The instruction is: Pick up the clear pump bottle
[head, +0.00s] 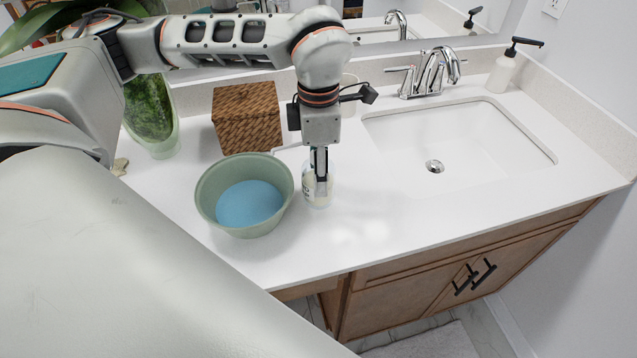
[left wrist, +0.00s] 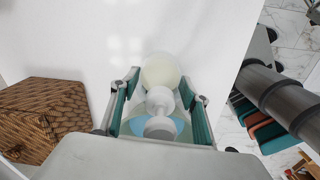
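The clear pump bottle (head: 318,193) stands on the white counter just right of the green bowl, partly hidden by my gripper in the head view. The left wrist view shows its pale, cream-coloured body (left wrist: 160,72) and white pump top. My left gripper (head: 319,168) points down over the bottle. In the left wrist view its fingers (left wrist: 160,88) stand apart on both sides of the bottle, with gaps beside the pump neck. My right gripper is not in view.
The green bowl (head: 206,208) with blue contents is close to the bottle's left. A wicker box (head: 247,118) and a green glass vase (head: 152,120) stand behind. The sink (head: 460,140) and a white soap dispenser (head: 501,75) are to the right. The counter in front is clear.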

